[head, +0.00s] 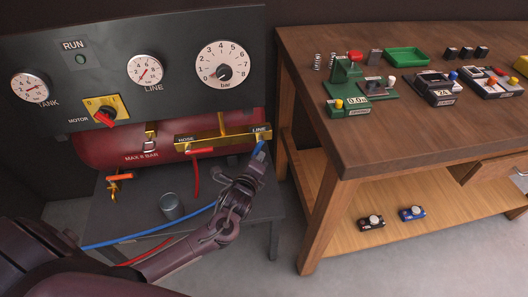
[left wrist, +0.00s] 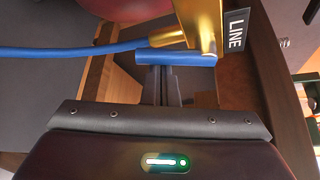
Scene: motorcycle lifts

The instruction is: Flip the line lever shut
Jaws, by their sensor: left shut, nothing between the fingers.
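The blue line lever (head: 259,147) sits under the LINE label at the right end of the brass manifold (head: 222,137). In the left wrist view the lever (left wrist: 176,60) lies across the picture below the brass valve body (left wrist: 207,25). My left gripper (head: 256,160) is just below the lever. In the left wrist view its fingers (left wrist: 161,74) are together and empty, with their tips at the lever's lower edge; I cannot tell whether they touch it. My right gripper is not in view.
A red hose lever (head: 200,151) is left of the line lever. A blue hose (head: 150,232) runs beside my left arm. A metal cup (head: 171,207) stands on the grey stand. The wooden workbench (head: 345,140) is close on the right. A gauge panel (head: 185,85) rises behind.

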